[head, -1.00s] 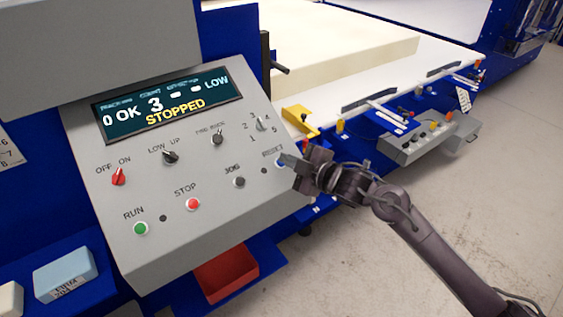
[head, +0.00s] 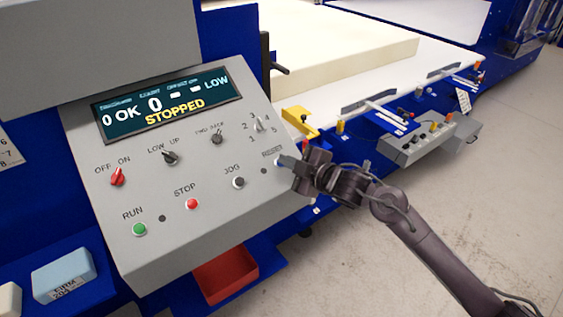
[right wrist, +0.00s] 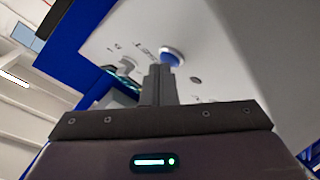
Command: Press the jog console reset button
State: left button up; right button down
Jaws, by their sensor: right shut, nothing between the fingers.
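The grey jog console (head: 215,215) has a slanted face with a display (head: 167,103) reading "0 OK 0", "LOW" and "STOPPED". The reset button (head: 279,162), under its RESET label, is at the right end of the lower row. In the right wrist view it is a blue button (right wrist: 173,54) with a pale ring. My right gripper (head: 287,161) is shut and empty, its fingertips right at the button. In the right wrist view the shut fingers (right wrist: 160,70) overlap the button's near edge. I cannot tell whether they touch it. My left gripper is not in view.
The JOG button (head: 238,182), red STOP button (head: 192,204) and green RUN button (head: 139,229) are on the same face. A red bin (head: 226,272) sits below. A blue sponge-like block (head: 63,275) is at lower left. Open floor lies to the right.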

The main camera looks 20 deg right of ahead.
dwell(0.4)
jog(key=shift+s+d+r+p, duration=0.1)
jog(key=shift+s+r+p, duration=0.2)
jog(key=shift+r+p, duration=0.35)
jog(key=shift+s, duration=0.1)
jog(key=shift+r+p, duration=0.25)
jog(key=shift+p, duration=0.15)
jog(key=r+p, duration=0.1)
jog(key=s+r+p, duration=0.1)
jog(key=s+d+r+p, duration=0.1)
jog(key=shift+s+r+p, duration=0.25)
jog(key=shift+r+p, duration=0.1)
